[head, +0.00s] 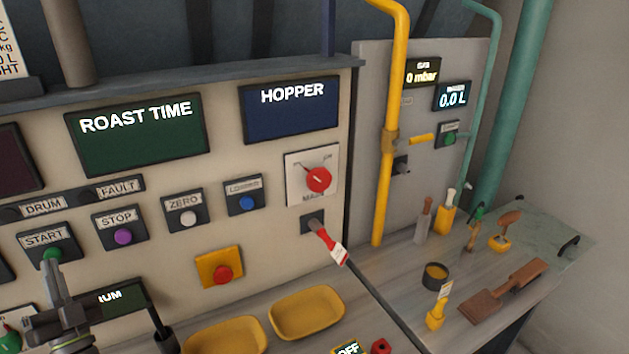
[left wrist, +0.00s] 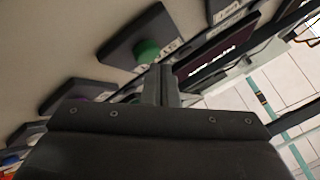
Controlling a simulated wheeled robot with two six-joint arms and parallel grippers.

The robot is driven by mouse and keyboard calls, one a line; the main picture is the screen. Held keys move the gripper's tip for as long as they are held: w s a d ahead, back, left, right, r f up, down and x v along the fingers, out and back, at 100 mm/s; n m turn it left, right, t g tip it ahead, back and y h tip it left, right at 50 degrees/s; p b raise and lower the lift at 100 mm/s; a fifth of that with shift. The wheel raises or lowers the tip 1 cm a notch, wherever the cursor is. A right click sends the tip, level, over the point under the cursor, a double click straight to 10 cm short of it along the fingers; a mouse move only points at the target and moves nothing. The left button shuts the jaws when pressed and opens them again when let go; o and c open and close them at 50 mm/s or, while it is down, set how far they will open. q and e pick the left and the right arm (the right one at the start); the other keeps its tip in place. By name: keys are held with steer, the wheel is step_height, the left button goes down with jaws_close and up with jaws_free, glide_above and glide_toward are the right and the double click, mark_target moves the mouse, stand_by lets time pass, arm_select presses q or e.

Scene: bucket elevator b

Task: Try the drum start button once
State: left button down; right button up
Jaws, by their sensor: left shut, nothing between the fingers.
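The drum start button is a green round button (head: 52,254) under a START label on the cream panel, at the left of the head view. It also shows in the left wrist view (left wrist: 147,52) on its dark square plate. My left gripper (head: 50,268) is shut and empty, its fingertips just below the button in the head view. In the left wrist view its fingertips (left wrist: 160,70) lie close to the button's edge; I cannot tell whether they touch it. The DRUM lamp (head: 9,214) above looks dark. My right gripper is not in view.
A purple STOP button (head: 123,237) sits right of START. A white ZERO button (head: 189,217), a blue button (head: 247,203), a red button on a yellow plate (head: 222,273) and a red rotary switch (head: 318,180) follow. Yellow trays (head: 308,312) lie on the counter below.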

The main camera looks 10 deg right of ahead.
arm_select(q)
steer(key=shift+w+a, duration=0.1)
steer(key=shift+w, duration=0.3)
steer(key=shift+s, duration=0.1)
stand_by(0.4)
steer(key=shift+s+d+p, duration=0.2)
steer(key=shift+s+p, duration=0.35)
steer(key=shift+s, duration=0.3)
steer(key=s+p, duration=0.1)
steer(key=s, duration=0.2)
steer(key=s+d+p, duration=0.1)
steer(key=s, duration=0.1)
steer(key=shift+s+d, duration=0.2)
steer(key=shift+s, duration=0.2)
